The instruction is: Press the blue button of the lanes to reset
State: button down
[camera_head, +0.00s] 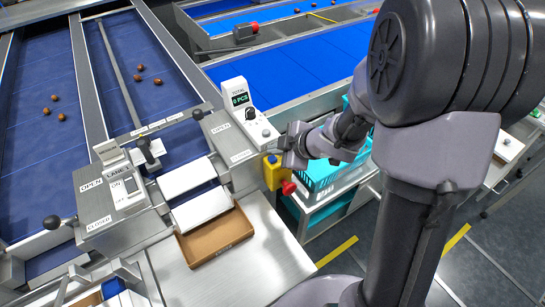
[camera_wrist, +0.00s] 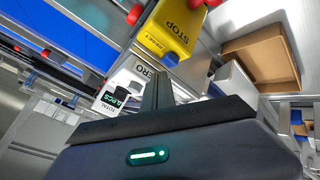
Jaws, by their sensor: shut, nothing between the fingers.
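The yellow control box (camera_head: 270,176) sits on the side of the lane frame, with a blue button (camera_head: 272,159) on its upper part and a red stop button (camera_head: 288,187) lower down. In the wrist view the box (camera_wrist: 180,25) reads STOP and RESET, and the blue button (camera_wrist: 171,60) shows just beyond the fingertips. My gripper (camera_head: 284,157) is shut and empty, close to the right of the blue button. In the wrist view my gripper's fingers (camera_wrist: 158,85) point toward the button. I cannot tell whether they touch it.
The counter box (camera_head: 240,97) reads TOTAL and 0 PCS above the yellow box. Turquoise crates (camera_head: 325,175) stand close under my arm. Several dates lie on the blue belts.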

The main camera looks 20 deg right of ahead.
aim_at(275, 159)
jog(key=shift+f, duration=0.4)
jog(key=shift+f+b, duration=0.45)
jog(key=shift+b, duration=0.1)
dwell(0.4)
jog(key=shift+r, duration=0.1)
jog(key=shift+r+p, duration=0.8)
jog(key=shift+p, duration=0.2)
notch_tip(275, 159, up, 5)
jog(key=p, duration=0.5)
jog(key=shift+r, duration=0.1)
